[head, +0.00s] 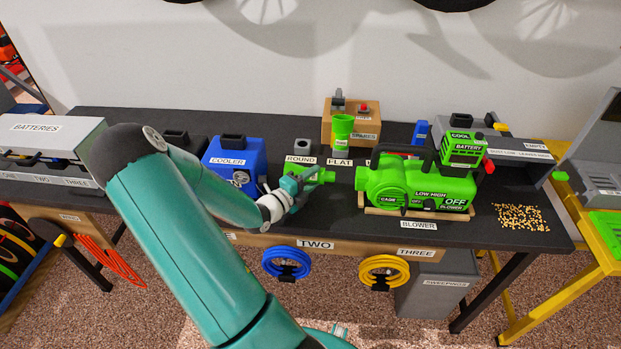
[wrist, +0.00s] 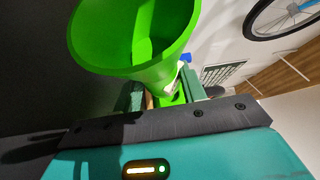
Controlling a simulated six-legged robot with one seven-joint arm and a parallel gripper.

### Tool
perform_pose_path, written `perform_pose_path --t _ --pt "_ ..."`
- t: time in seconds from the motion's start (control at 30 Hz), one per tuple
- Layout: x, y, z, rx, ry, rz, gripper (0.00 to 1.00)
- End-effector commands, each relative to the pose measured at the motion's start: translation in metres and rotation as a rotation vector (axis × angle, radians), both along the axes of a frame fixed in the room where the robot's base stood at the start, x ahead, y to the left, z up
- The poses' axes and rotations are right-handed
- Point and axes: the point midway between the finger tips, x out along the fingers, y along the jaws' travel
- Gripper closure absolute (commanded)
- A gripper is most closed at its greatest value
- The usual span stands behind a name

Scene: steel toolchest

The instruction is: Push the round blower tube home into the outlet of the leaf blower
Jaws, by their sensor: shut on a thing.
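The bright green leaf blower (head: 412,186) sits on a low wooden stand behind the BLOWER label, its left end facing my gripper. The blower's outlet is not clearly visible.
A green flat tube (head: 342,128) stands behind the FLAT label. A blue cooler box (head: 233,158) stands left of my gripper. Yellow debris (head: 521,217) lies right of the blower. A wooden box (head: 364,122) stands behind.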

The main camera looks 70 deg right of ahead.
Motion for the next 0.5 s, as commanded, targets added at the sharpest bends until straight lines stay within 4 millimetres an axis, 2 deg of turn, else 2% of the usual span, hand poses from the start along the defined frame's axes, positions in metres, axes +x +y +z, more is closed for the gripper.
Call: perform_pose_path --t 0.3,0.5 --pt "-0.034 -0.007 0.002 -0.004 -0.001 -0.014 1.00" --pt "-0.045 -0.009 0.002 -0.005 -0.001 -0.015 1.00"
